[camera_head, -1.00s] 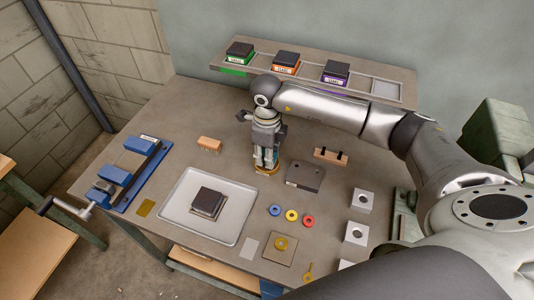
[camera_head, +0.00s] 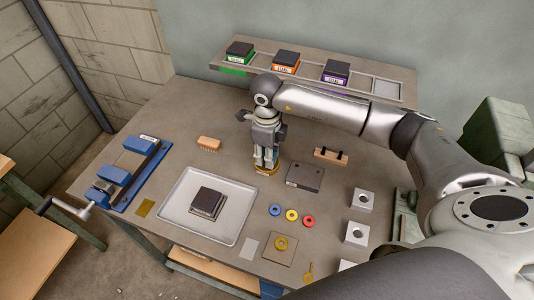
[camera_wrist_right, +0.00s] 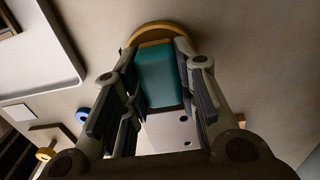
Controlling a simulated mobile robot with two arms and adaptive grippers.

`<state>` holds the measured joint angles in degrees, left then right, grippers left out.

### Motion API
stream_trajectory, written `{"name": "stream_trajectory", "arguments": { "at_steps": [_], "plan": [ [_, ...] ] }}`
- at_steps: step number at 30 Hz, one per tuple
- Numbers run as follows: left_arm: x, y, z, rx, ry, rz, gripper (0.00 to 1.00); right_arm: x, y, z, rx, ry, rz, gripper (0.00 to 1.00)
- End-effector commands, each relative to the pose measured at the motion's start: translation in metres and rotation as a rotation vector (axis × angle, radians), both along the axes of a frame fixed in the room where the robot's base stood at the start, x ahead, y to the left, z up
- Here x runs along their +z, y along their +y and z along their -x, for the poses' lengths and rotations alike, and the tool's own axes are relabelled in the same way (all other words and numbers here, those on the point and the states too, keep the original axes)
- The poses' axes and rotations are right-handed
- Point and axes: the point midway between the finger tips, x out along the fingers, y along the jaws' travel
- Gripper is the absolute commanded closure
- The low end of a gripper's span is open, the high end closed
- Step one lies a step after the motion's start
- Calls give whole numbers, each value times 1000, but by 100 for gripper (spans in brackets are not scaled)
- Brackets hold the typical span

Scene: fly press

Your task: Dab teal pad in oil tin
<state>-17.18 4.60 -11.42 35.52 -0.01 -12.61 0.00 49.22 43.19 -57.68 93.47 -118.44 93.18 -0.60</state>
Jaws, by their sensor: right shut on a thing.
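My right gripper (camera_head: 266,164) points down over the table and is shut on the teal pad. In the right wrist view the teal pad (camera_wrist_right: 160,80) sits between the fingers, with a tan edge at its far end. The oil tin (camera_head: 268,172) shows as a yellow rim right below the fingertips, mostly hidden by the gripper. The tin's rim also shows in the right wrist view (camera_wrist_right: 158,27), curving around the pad's far end. I cannot tell whether the pad touches the oil inside. My left gripper is not in view.
A grey plate (camera_head: 305,177) lies close right of the tin. A wooden brush (camera_head: 209,144) and a tray (camera_head: 226,228) with a dark block are to the left. Coloured rings (camera_head: 291,215) lie in front. A back shelf (camera_head: 310,75) holds several dark-topped blocks.

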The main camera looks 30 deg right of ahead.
Motion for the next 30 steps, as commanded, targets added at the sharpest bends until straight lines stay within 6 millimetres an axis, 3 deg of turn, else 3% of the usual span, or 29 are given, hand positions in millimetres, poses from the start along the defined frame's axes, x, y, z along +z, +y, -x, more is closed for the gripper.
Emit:
{"name": "stream_trajectory", "arguments": {
  "at_steps": [13,30],
  "plan": [
    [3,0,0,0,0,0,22,2,0,2,1,6,0,92],
    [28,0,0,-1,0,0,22,49,0,1,1,1,0,92]
  ]
}}
